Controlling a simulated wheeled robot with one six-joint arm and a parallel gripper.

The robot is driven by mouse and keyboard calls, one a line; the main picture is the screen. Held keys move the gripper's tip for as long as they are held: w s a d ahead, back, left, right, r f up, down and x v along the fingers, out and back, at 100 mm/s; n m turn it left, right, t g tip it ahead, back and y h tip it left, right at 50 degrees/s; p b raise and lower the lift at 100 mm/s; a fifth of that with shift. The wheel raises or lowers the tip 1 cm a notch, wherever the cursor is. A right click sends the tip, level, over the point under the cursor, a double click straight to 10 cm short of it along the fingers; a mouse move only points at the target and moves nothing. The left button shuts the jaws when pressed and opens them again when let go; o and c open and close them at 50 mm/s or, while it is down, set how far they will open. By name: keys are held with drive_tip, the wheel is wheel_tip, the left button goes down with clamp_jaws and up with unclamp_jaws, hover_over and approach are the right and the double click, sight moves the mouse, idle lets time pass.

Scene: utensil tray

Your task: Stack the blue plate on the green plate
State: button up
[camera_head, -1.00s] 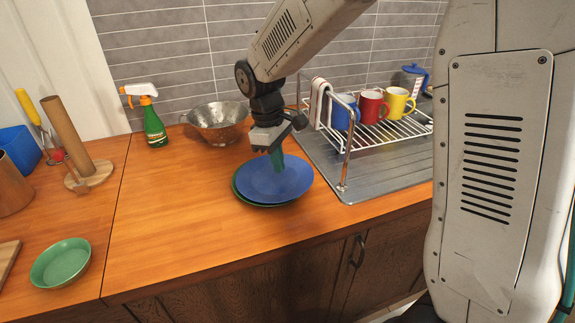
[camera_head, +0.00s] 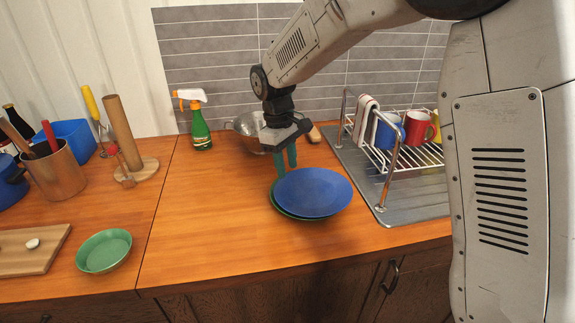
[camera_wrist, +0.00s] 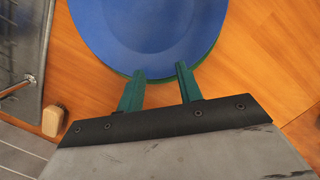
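The blue plate (camera_head: 314,192) lies on top of the green plate (camera_head: 278,205) on the wooden counter. The green plate is mostly covered; its rim shows at the front left, with the blue plate shifted slightly right. In the wrist view the blue plate (camera_wrist: 150,25) fills the upper middle, with a thin green rim below it. My gripper (camera_head: 286,160) is at the back-left edge of the plates. In the wrist view its two green fingers (camera_wrist: 160,70) are apart, with nothing held between them, their tips at the plate's edge.
A metal colander (camera_head: 248,130) stands behind my gripper, and a spray bottle (camera_head: 200,130) to its left. A dish rack (camera_head: 400,150) with mugs is at the right. A small green bowl (camera_head: 104,251) sits at the left. The counter left of the plates is clear.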

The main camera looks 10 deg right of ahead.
drive_tip(key=s+d+r+m, duration=0.2)
drive_tip(key=s+d+r, duration=0.3)
drive_tip(key=s+r, duration=0.2)
drive_tip(key=s+d+r+m+t, duration=0.1)
drive_tip(key=s+d+m, duration=0.1)
drive_tip(key=s, duration=0.6)
drive_tip(key=s+d+r+m+y, duration=0.1)
drive_tip(key=s+d, duration=0.3)
drive_tip(key=s, duration=0.5)
drive_tip(key=s+d+r+m+t, duration=0.1)
drive_tip(key=s+d+m, duration=0.2)
drive_tip(key=s, duration=0.6)
drive_tip(key=shift+d+r+m+t, duration=0.15)
drive_tip(key=shift+d+m+t, duration=0.15)
drive_tip(key=shift+d+m, duration=0.15)
drive_tip(key=shift+a, duration=0.15)
